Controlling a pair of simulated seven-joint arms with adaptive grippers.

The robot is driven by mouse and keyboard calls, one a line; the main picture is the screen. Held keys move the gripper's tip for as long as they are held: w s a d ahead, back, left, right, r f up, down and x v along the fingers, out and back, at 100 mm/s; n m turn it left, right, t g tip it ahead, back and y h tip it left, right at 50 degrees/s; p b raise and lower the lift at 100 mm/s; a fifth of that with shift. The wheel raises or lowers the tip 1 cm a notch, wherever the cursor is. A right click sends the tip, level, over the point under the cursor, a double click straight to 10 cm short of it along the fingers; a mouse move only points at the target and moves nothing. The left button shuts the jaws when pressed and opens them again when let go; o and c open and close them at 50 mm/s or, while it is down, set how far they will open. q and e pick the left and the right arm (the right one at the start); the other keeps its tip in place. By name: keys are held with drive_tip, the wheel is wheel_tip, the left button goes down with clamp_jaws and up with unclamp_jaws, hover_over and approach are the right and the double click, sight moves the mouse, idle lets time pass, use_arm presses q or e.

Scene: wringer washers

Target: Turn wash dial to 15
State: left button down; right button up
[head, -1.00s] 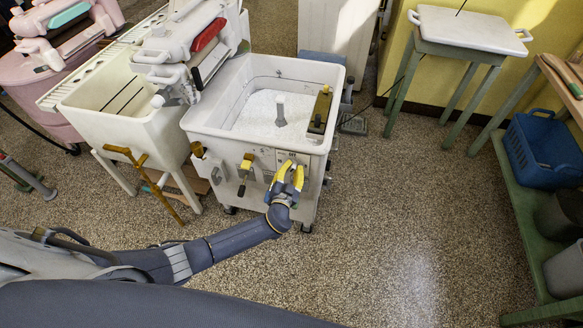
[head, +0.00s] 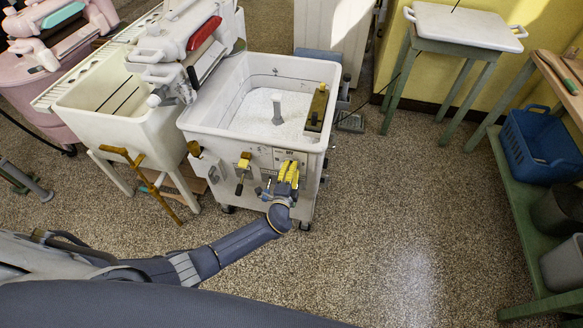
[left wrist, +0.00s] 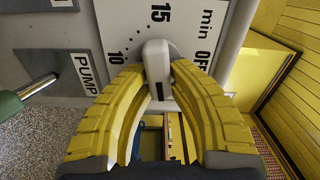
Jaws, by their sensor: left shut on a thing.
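The wash dial is a white knob (left wrist: 157,62) on a white panel (left wrist: 118,22) in the left wrist view. The printed marks "10", "15", "OFF" and "min" stand around it. The knob's top end lies below the "15"; I cannot tell its exact setting. My left gripper (left wrist: 158,78), with yellow ribbed fingers, is shut on the knob, one finger on each side. In the head view my left gripper (head: 288,168) is at the front of the white washer (head: 255,142) and hides the dial. My right gripper is not in view.
A "PUMP" plate (left wrist: 86,70) and a green-tipped lever (left wrist: 30,94) are left of the dial. A cream tub (head: 120,105) stands on the left. The speckled floor to the right is clear.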

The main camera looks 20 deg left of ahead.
use_arm(q)
drive_tip(key=m, duration=0.5)
drive_tip(key=shift+f+m, duration=0.3)
drive_tip(key=shift+f, duration=0.05)
drive_tip(key=m, duration=0.4)
drive_tip(key=shift+a+f, duration=0.2)
drive_tip(key=shift+f, duration=0.05)
drive_tip(key=m, duration=0.5)
drive_tip(key=shift+a+f, duration=0.15)
drive_tip(key=shift+a, duration=0.05)
drive_tip(key=m, duration=0.4)
drive_tip(key=shift+a+m, duration=0.3)
drive_tip(key=m, duration=0.4)
drive_tip(key=shift+a, duration=0.3)
drive_tip(key=m, duration=0.5)
drive_tip(key=shift+a, duration=0.25)
drive_tip(key=m, duration=0.4)
drive_tip(key=shift+a+r+m, duration=0.2)
drive_tip(key=shift+r+m, duration=0.1)
drive_tip(key=shift+r, duration=0.1)
drive_tip(key=m, duration=0.4)
drive_tip(key=shift+r+m, duration=0.25)
drive_tip(key=shift+m, duration=0.35)
